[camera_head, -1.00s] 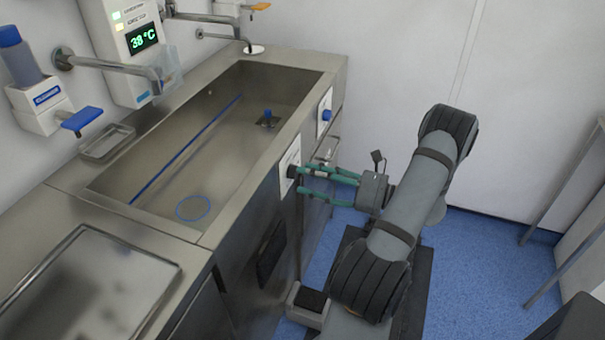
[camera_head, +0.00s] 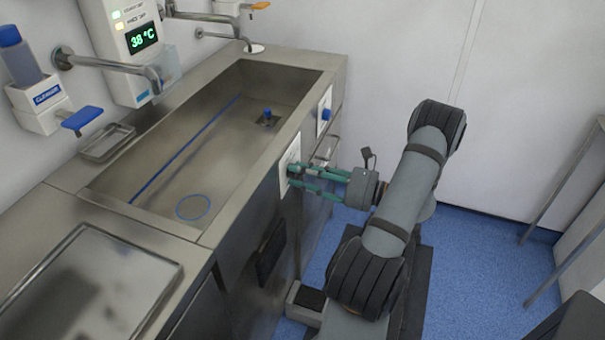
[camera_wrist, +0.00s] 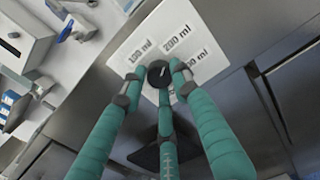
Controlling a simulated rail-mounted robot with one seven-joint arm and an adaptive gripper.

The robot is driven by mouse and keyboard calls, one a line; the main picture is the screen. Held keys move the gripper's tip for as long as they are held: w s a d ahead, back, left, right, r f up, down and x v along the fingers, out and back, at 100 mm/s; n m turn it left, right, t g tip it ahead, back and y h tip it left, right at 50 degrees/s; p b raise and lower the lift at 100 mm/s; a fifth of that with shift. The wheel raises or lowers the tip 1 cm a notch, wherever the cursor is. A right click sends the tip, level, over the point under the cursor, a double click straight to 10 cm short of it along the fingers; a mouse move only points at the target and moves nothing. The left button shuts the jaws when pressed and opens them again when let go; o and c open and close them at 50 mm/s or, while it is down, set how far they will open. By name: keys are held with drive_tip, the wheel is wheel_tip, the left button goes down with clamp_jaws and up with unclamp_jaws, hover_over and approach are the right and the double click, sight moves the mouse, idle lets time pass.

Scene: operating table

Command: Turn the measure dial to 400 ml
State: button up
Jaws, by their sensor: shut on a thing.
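The measure dial (camera_wrist: 158,73) is a small black knob with a short white line on its face, on a white label plate (camera_wrist: 141,44). In the wrist view the plate carries 100 ml, 200 ml and a third marking partly covered by a finger. The white line slants toward the upper right. My gripper (camera_wrist: 158,80), with green fingers, is shut on the dial, its fingertips around the knob. In the head view my gripper (camera_head: 292,174) reaches the plate (camera_head: 291,154) on the cabinet front, and the fingers mostly hide the dial.
A second plate with a blue knob (camera_head: 327,115) sits farther along the cabinet front, near a metal handle (camera_head: 327,148). The steel sink (camera_head: 160,196) lies above. Blue floor (camera_head: 480,270) is open to the right.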

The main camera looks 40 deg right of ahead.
drive_tip(key=c, duration=0.4)
drive_tip(key=shift+m, duration=0.3)
drive_tip(key=m+p, duration=0.7)
drive_tip(key=m, duration=0.4)
drive_tip(key=shift+s+a+m, duration=0.1)
drive_tip(key=shift+m, duration=0.2)
drive_tip(key=m+p, duration=0.2)
drive_tip(key=m, duration=0.4)
drive_tip(key=m+p, duration=0.1)
drive_tip(key=m, duration=0.4)
drive_tip(key=shift+m, duration=0.3)
drive_tip(key=shift+a, duration=0.1)
drive_tip(key=o, duration=1)
drive_tip(key=shift+r, duration=0.1)
